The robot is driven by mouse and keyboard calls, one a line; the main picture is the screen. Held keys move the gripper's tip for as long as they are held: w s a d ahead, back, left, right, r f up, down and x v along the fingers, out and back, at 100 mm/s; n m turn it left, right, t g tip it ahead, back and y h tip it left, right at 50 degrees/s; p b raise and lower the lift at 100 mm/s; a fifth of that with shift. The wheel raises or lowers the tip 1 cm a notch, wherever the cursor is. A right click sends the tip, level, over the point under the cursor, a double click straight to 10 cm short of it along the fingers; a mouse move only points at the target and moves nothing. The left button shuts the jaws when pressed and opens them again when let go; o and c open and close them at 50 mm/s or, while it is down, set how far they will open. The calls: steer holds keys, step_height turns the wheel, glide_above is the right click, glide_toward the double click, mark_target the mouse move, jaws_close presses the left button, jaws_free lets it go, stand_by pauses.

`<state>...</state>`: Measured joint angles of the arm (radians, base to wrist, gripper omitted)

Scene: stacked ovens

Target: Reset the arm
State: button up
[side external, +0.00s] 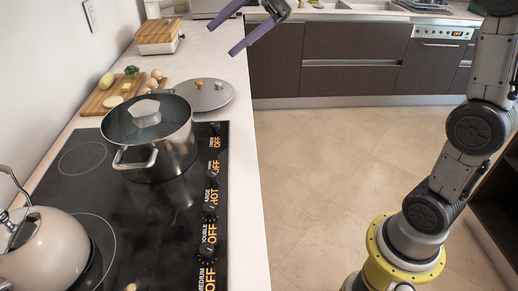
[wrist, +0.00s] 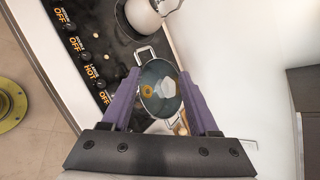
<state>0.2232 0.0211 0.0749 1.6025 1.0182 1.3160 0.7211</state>
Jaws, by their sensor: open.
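My gripper (side external: 238,35) is at the top of the side external view, high above the counter, with its two purple fingers apart and nothing between them. In the wrist view my gripper (wrist: 165,95) is open, with the steel pot (wrist: 146,62) showing below and between the fingers. The same pot (side external: 177,150) stands on the black cooktop (side external: 70,200) in the side external view, with a pale block-like item (side external: 146,113) inside it. My arm rises from a yellow base at the right, and its upper part is out of frame.
A kettle (side external: 42,250) stands on the near left burner. A pot lid (side external: 205,94) lies on the white counter beyond the cooktop, next to a cutting board (side external: 105,97) with vegetables. A wooden-topped box (side external: 159,34) stands farther back. Open floor (side external: 320,160) lies between counter and arm.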

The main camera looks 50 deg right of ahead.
steer(key=s+a+f+n+h, duration=0.1)
steer(key=s+f+n+h, duration=0.25)
steer(key=s, duration=0.85)
steer(key=s+d+f+n+h, duration=0.7)
steer(key=s+d+f+n, duration=0.2)
steer(key=s+f, duration=0.4)
steer(key=shift+d+f+n+t, duration=0.15)
steer(key=shift+d+n+t, duration=0.2)
steer(key=shift+d, duration=0.3)
